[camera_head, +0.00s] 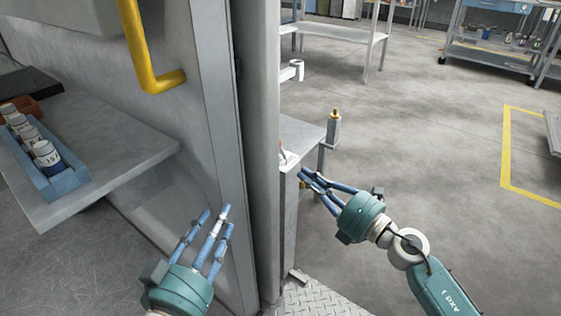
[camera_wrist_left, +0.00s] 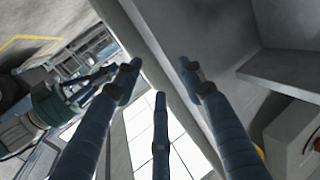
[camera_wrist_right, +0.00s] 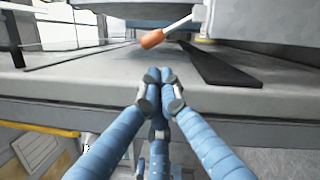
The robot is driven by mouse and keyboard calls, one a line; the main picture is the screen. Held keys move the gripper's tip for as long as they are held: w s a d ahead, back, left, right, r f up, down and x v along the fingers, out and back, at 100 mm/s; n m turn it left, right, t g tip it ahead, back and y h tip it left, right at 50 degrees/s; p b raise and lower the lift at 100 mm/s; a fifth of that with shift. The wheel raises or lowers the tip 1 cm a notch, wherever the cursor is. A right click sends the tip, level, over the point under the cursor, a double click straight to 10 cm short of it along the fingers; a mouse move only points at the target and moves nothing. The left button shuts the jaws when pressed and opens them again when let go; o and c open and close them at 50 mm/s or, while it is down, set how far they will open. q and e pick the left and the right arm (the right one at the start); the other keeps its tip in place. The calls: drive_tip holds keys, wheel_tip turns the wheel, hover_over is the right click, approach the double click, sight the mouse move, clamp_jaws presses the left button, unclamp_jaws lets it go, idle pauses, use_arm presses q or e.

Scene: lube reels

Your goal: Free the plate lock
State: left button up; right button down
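An orange-handled lever (camera_wrist_right: 152,39) with a pale shaft lies over a grey surface in the right wrist view. I cannot tell whether it is the plate lock. My right gripper (camera_wrist_right: 160,82) has its fingertips together with nothing seen between them, short of the orange handle and apart from it. In the head view the right gripper (camera_head: 306,178) is beside the small grey stand (camera_head: 302,132). My left gripper (camera_head: 217,217) is open and empty before the grey column; its spread fingers also show in the left wrist view (camera_wrist_left: 160,75).
A tall grey column (camera_head: 262,110) stands between my grippers. A grey shelf (camera_head: 110,165) at left holds a blue tray (camera_head: 68,181) of labelled containers. A post with a yellow top (camera_head: 333,128) stands beside the stand. Open floor (camera_head: 430,140) lies to the right.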

use_arm(q)
wheel_tip(320, 180, up, 7)
drive_tip(key=t+h+b, duration=0.1)
drive_tip(key=t, duration=0.2)
drive_tip(key=shift+s+d, duration=0.4)
use_arm(e)
drive_tip(key=x, duration=1)
drive_tip(key=shift+f, duration=0.1)
